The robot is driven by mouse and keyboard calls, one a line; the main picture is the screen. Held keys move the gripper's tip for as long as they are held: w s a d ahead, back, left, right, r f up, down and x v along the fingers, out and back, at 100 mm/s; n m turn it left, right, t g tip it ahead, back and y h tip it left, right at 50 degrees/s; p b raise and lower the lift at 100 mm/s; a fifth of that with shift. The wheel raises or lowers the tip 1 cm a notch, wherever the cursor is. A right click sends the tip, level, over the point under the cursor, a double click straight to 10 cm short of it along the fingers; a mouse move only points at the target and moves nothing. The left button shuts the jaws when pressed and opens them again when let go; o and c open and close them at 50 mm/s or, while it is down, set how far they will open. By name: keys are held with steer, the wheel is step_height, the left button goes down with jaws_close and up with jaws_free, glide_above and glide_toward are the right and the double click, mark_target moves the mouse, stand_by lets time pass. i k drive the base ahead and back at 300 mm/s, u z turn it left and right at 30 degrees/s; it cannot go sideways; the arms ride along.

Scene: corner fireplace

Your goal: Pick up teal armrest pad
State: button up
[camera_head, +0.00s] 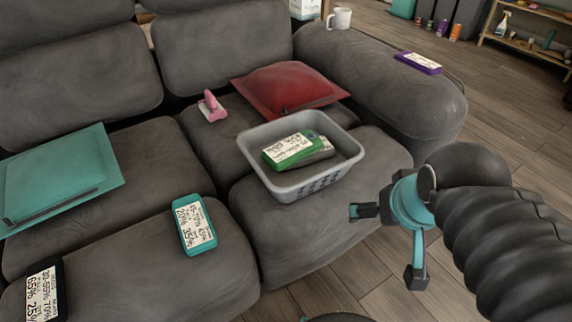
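A teal item with a white printed label (195,224) lies on the front of the middle seat cushion of the grey sofa (130,275). A larger flat teal cushion (62,175) lies at the left of the sofa. I cannot tell from its look which of the two is called the armrest pad; neither is on the visible armrest. My gripper (388,245) is right of the sofa front, with its fingers spread apart and nothing between them. It is well to the right of both teal things, with the basket side between.
A grey basket (262,178) holds green labelled items. A red cushion (288,88), a pink object (211,106) and a black labelled item (43,291) are on the seats. The right armrest bears a purple item (418,63) and a white mug (339,18). Wooden floor is clear at front right.

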mark_target(198, 235)
steer(key=u, duration=0.75)
steer(key=k, duration=1)
steer(key=u, duration=0.95)
steer(key=i, duration=0.5)
steer(key=z, duration=0.05)
